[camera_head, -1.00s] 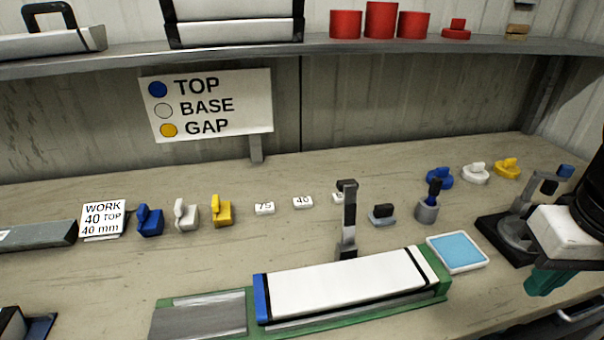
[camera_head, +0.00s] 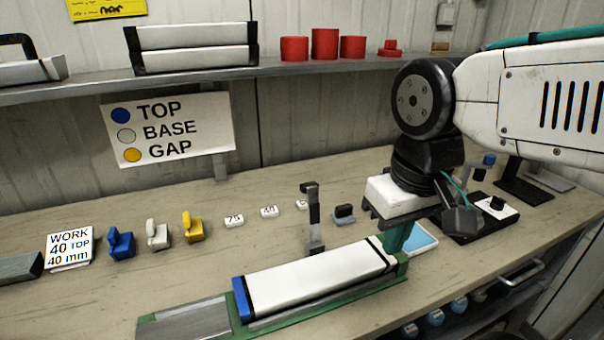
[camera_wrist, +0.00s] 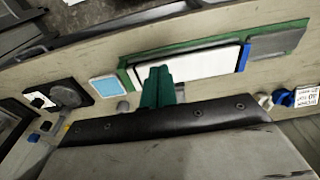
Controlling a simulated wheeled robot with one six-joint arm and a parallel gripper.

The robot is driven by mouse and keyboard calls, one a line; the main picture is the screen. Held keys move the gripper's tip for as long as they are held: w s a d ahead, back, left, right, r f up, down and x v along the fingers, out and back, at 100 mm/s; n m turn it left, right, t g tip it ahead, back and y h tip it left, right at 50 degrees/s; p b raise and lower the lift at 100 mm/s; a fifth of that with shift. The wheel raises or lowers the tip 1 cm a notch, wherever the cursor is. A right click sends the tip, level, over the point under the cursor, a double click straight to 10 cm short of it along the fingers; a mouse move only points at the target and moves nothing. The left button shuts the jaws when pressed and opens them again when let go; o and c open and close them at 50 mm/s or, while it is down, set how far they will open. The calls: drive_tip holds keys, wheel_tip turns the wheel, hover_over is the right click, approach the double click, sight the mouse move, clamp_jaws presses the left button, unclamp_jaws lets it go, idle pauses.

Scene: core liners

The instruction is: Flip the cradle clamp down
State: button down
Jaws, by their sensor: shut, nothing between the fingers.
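The cradle clamp (camera_head: 314,217) stands upright at the back edge of the green cradle (camera_head: 402,270), a grey and black arm with a dark tip. A white core liner (camera_head: 315,282) with a blue left end and black bands lies in the cradle. My gripper (camera_head: 393,250) has green fingers that look closed together, empty, near the right end of the liner and right of the clamp. The wrist view shows the fingers (camera_wrist: 157,90) in front of the liner (camera_wrist: 195,61) and cradle (camera_wrist: 188,45). I cannot make out the clamp there.
A blue-topped pad (camera_head: 419,241) lies just behind my fingers. A small dark block (camera_head: 343,213) sits right of the clamp. White tags, coloured caps (camera_head: 193,228) and a work card (camera_head: 69,249) line the bench to the left. A shelf (camera_head: 190,75) runs above.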

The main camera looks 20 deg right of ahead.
drive_tip(key=w+a+r, duration=0.1)
drive_tip(key=w+r, duration=0.1)
drive_tip(key=w, duration=1.3)
drive_tip(key=w+a+r, duration=0.1)
drive_tip(key=w+r, duration=0.2)
drive_tip(key=w, duration=1.2)
drive_tip(key=shift+a+r, duration=0.2)
drive_tip(key=shift+r, duration=0.05)
drive_tip(key=shift+w, duration=0.1)
wheel_tip(320, 180, down, 10)
drive_tip(key=w, duration=0.2)
drive_tip(key=shift+s+r, duration=0.2)
drive_tip(key=shift+s, duration=0.9)
drive_tip(key=shift+s+r, duration=0.2)
drive_tip(key=shift+s, duration=0.9)
drive_tip(key=shift+s+a+t, duration=0.1)
drive_tip(key=shift+t, duration=0.2)
